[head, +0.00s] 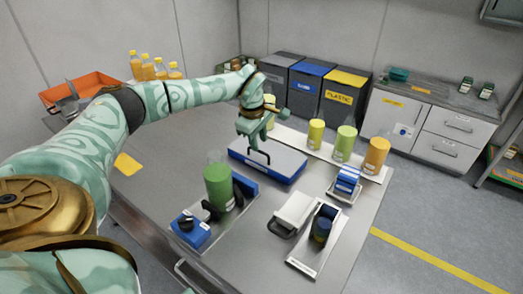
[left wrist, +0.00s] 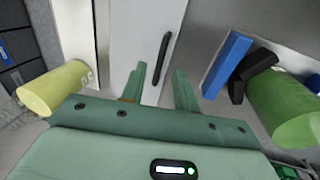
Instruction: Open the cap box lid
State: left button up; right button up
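The cap box (head: 268,168) is a low blue box on the steel table, with a light grey lid (head: 285,161) lying flat on it. A black bar handle (head: 258,156) stands up from the lid; it also shows in the left wrist view (left wrist: 162,57). My left gripper (head: 255,138) is above the lid, pointing down close over the handle. In the left wrist view its two fingers are apart and empty, with the handle showing between and beyond the tips. I see no contact with the handle. My right gripper is not in view.
A green cylinder (head: 218,187) and a blue block (head: 190,230) stand at the near left. A white-lidded container (head: 295,210) and a tray with a dark cup (head: 321,228) are at the near right. Several yellow, green and orange cylinders (head: 345,143) line the back.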

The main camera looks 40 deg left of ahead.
aim_at(260, 161)
pick_arm(q)
jog(key=f, duration=0.3)
jog(key=shift+w+f+b, duration=0.1)
jog(key=shift+w+b, duration=0.2)
grip_shut()
